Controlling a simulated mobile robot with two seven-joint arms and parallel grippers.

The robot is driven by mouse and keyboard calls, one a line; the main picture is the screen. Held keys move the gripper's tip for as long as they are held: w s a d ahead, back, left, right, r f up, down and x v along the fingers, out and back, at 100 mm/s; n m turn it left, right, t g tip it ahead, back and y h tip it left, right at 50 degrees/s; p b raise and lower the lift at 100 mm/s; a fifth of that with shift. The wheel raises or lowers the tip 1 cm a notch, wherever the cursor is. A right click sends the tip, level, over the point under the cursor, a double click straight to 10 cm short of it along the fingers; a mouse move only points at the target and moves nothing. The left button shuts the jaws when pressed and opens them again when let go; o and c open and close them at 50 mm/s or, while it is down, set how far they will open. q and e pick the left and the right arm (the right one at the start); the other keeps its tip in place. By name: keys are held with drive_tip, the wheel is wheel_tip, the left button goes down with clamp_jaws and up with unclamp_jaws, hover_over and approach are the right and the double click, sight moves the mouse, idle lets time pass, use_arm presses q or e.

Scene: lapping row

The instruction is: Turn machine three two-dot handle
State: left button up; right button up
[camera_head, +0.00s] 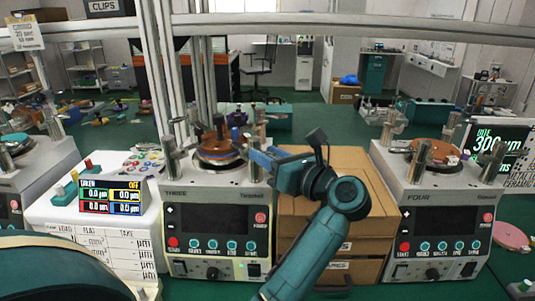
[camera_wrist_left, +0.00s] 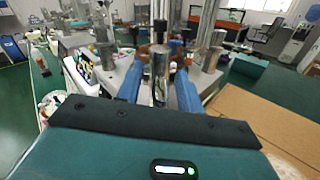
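Machine three (camera_head: 215,235) stands left of centre in the head view, with its label, dark screen and row of buttons facing me. A round copper-coloured plate (camera_head: 217,150) sits on top, with upright metal handles on both sides. The right metal handle (camera_head: 258,125) is near my left gripper (camera_head: 250,155), whose blue fingers reach over the machine's right top edge. In the left wrist view, a metal post (camera_wrist_left: 160,75) stands between the two spread fingers, with gaps on both sides. I cannot make out dots on any handle. My right gripper is not in view.
Cardboard boxes (camera_head: 345,225) stand right of machine three, under my left arm. Machine four (camera_head: 440,220) is farther right. Vertical metal rails (camera_head: 155,70) rise behind machine three.

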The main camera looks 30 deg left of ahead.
use_arm(q)
clamp_jaws()
idle(0.4)
idle(0.4)
